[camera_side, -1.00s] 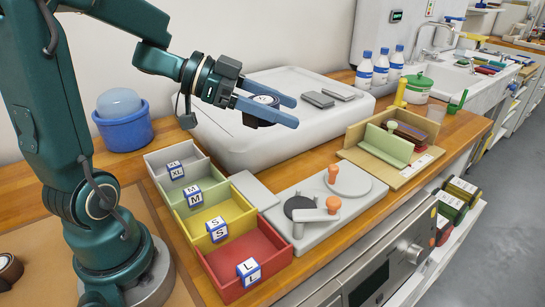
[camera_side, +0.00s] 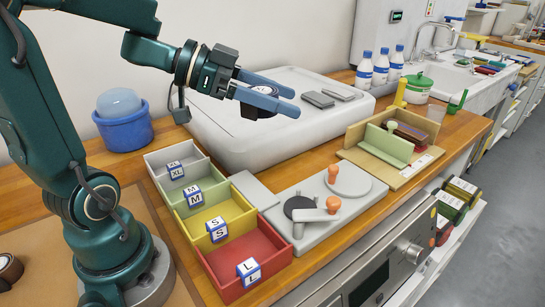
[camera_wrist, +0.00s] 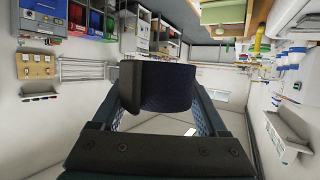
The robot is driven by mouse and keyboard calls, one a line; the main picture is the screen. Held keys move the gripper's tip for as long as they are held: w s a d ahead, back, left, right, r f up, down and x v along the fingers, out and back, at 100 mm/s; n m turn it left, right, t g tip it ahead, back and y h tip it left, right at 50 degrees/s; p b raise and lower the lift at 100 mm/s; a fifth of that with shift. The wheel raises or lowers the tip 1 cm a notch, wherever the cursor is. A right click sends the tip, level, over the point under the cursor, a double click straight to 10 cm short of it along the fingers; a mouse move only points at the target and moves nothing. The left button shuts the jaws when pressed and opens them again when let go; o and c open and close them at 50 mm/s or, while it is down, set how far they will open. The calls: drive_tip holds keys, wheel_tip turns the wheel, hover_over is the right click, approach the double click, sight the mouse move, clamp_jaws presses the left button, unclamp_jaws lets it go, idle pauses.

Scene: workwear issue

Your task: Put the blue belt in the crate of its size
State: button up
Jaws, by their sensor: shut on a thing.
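My gripper (camera_side: 294,102) is shut on a rolled dark blue belt (camera_side: 256,112), held in the air over the white appliance. In the wrist view the belt (camera_wrist: 165,88) sits between both fingers. Below and left stand joined crates in a row: grey marked XL (camera_side: 190,152), green marked M (camera_side: 219,188), yellow marked S (camera_side: 204,213) and red marked L (camera_side: 264,243). The crates look empty from here.
A large white appliance (camera_side: 230,140) stands behind the crates, with two grey pads (camera_side: 318,99) on top. A grey plate with orange-knobbed discs (camera_side: 325,235) lies right of the crates. A wooden stand (camera_side: 362,158) is further right. A blue tub (camera_side: 124,132) stands at the left.

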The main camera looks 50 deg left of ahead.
drive_tip(key=w+a+f, duration=0.1)
drive_tip(key=a+f, duration=0.5)
drive_tip(key=f, duration=0.3)
drive_tip(key=shift+w+f, duration=0.25)
drive_tip(key=shift+w, duration=0.05)
hover_over(316, 197)
drive_tip(key=s+d, duration=0.1)
drive_tip(key=s, duration=0.1)
drive_tip(key=f, duration=0.7)
drive_tip(key=shift+w, duration=0.25)
drive_tip(key=shift+f, duration=1.8)
drive_tip(key=shift+f, duration=0.15)
